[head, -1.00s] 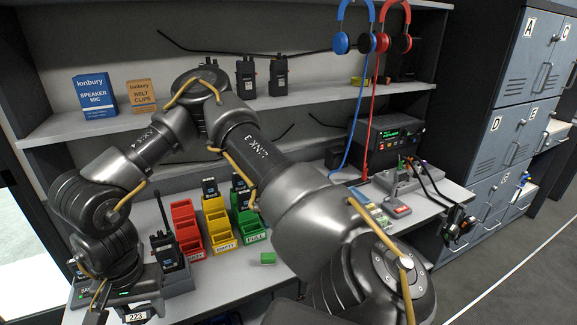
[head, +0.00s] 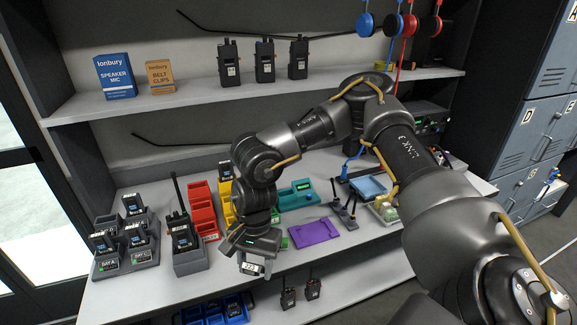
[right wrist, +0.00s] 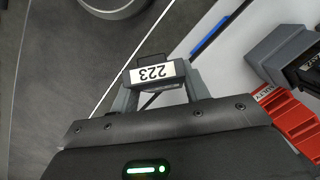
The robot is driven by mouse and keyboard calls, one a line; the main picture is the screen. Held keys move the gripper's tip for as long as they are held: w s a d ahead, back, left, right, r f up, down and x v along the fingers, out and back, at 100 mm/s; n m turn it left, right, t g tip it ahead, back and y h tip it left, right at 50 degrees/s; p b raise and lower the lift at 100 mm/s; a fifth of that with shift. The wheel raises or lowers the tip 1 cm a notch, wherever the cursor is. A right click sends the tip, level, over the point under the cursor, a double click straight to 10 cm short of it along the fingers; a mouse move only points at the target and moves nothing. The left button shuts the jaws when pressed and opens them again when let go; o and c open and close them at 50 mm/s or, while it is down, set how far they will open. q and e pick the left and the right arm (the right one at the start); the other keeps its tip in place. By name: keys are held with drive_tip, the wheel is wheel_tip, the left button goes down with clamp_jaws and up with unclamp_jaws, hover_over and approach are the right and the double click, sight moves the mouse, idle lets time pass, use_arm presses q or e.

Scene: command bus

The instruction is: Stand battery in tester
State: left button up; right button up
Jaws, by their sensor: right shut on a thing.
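My right gripper (head: 252,258) points down near the front edge of the counter and is shut on a small battery (head: 250,268) with a white label reading 223. My left gripper is not in view.
Charger racks with batteries (head: 128,248) and a charger holding a radio (head: 188,262) stand left. Red bins (head: 204,210) and yellow bins are behind the gripper, partly hidden by my arm. A purple tray (head: 314,231) lies right. The front counter strip is mostly clear.

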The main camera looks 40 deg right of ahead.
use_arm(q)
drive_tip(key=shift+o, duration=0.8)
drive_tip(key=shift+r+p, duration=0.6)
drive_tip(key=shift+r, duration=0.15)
use_arm(e)
drive_tip(key=w+d+m+t, duration=0.2)
drive_tip(key=w+d+m, duration=0.4)
drive_tip(key=w+d+f+m+t+p, duration=0.1)
drive_tip(key=w+d+m+t, duration=0.1)
drive_tip(key=w+d+m, duration=0.5)
drive_tip(key=w+d+m+t, duration=0.2)
drive_tip(key=w+d+m, duration=0.4)
drive_tip(key=d+m, duration=0.1)
drive_tip(key=shift+w+f+y, duration=0.3)
drive_tip(key=shift+w+f, duration=0.05)
drive_tip(key=shift+w, duration=0.05)
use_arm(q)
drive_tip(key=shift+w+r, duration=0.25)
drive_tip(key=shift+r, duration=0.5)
use_arm(e)
drive_tip(key=w+d+r+m+t+h, duration=0.1)
drive_tip(key=w+d+r+m+h, duration=0.1)
drive_tip(key=d+m, duration=0.2)
drive_tip(key=w+d+r+m+t+h, duration=0.2)
drive_tip(key=d+m+h, duration=0.1)
drive_tip(key=d+m, duration=0.1)
drive_tip(key=shift+w+d+m, duration=0.2)
drive_tip(key=shift+d+m, duration=0.2)
drive_tip(key=shift+d, duration=0.3)
